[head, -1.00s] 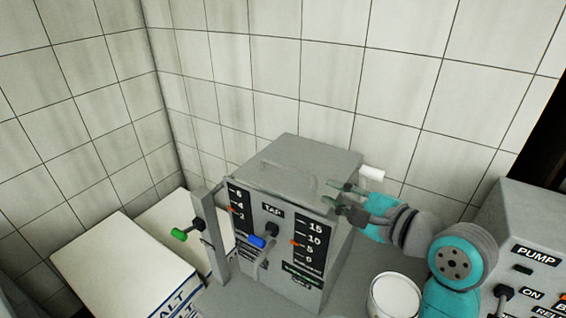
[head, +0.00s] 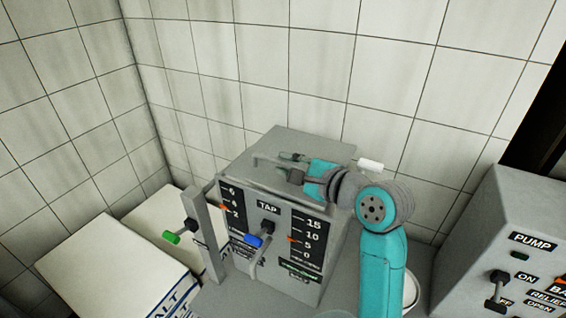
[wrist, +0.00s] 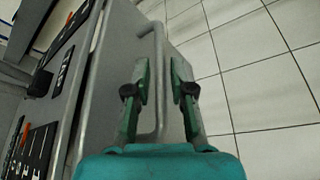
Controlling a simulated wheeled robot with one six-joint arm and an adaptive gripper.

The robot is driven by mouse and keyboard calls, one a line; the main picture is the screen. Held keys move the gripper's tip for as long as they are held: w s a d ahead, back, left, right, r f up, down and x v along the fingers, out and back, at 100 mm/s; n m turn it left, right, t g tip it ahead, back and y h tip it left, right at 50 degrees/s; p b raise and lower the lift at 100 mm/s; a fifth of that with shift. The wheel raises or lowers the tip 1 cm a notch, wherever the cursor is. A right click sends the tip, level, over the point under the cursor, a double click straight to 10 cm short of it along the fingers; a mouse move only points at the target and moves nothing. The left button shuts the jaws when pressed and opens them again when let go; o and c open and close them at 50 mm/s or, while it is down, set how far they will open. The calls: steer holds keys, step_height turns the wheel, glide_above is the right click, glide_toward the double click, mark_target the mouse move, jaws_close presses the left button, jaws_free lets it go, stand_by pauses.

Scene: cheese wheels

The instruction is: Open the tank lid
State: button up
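The tank (head: 270,235) is a grey box with a TAP label, printed scales and a blue-ended lever on its front. Its flat grey lid (head: 240,173) lies closed on top. A thin bar handle (head: 262,161) rises from the lid; it also shows in the wrist view (wrist: 159,45). My gripper (head: 285,165) is above the lid at the handle. In the wrist view its two green fingers (wrist: 160,68) are apart, with the handle bar between them. A gap shows on each side of the bar, and contact cannot be seen.
A green-ended lever (head: 172,238) on a grey post stands left of the tank. White salt packs (head: 110,265) lie at the left. A grey pump box (head: 515,250) stands at the right. A white pot (head: 411,290) is partly hidden behind my arm. A tiled wall rises behind the tank.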

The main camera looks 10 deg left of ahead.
steer(key=shift+x, duration=0.85)
jaws_close()
steer(key=shift+r, duration=0.15)
